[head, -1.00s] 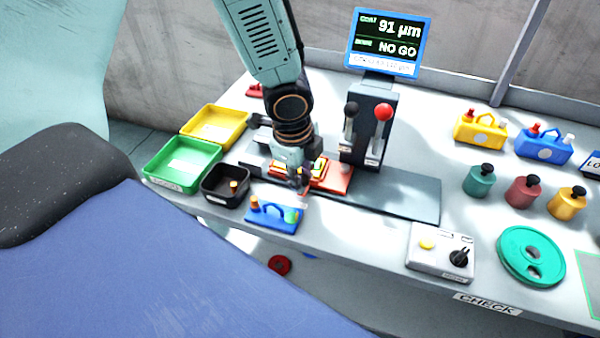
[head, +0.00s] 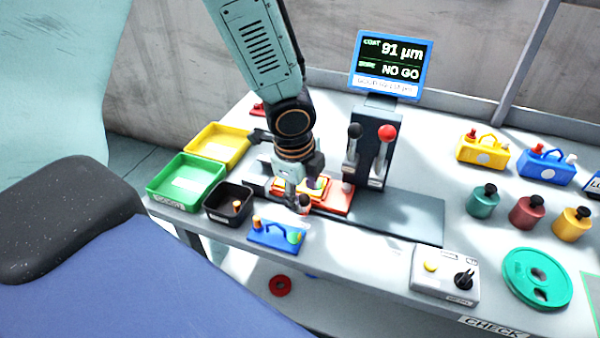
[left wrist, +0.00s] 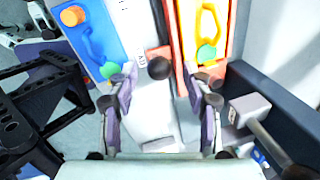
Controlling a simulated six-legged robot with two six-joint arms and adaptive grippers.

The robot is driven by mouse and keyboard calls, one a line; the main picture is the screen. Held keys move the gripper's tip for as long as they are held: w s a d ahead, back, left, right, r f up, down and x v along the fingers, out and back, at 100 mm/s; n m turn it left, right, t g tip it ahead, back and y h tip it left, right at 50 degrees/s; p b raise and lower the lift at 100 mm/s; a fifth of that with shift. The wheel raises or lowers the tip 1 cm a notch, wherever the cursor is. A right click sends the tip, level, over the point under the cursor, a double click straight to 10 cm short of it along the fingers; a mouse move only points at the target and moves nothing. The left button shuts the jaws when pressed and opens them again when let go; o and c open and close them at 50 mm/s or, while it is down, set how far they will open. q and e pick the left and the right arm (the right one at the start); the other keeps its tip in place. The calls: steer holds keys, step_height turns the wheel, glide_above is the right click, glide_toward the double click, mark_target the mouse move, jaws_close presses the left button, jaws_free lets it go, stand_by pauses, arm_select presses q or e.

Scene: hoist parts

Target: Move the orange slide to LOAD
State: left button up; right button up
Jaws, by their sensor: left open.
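The orange slide (head: 339,202) sits on the dark rail and carries a yellow part with a handle and a green cap; my left gripper partly covers it. In the left wrist view the slide (left wrist: 181,50) runs up right of centre, with the yellow part (left wrist: 211,25) in it. A black ball knob (left wrist: 160,67) stands at the slide's left side, between my fingertips. My left gripper (head: 299,196) is low over the slide's near left end. In the left wrist view its fingers (left wrist: 159,76) are apart on either side of the knob, not closed on it. My right gripper is out of view.
A blue part (head: 277,236) lies just in front of the rail, near the gripper. A black bin (head: 229,204), green tray (head: 186,182) and yellow tray (head: 218,146) stand left. A two-lever stand (head: 375,145) rises behind the rail. The screen (head: 391,65) reads NO GO.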

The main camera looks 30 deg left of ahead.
arm_select(q)
step_height(320, 180, up, 11)
steer(key=s, duration=0.2)
steer(key=shift+s+d+f, duration=0.15)
stand_by(0.7)
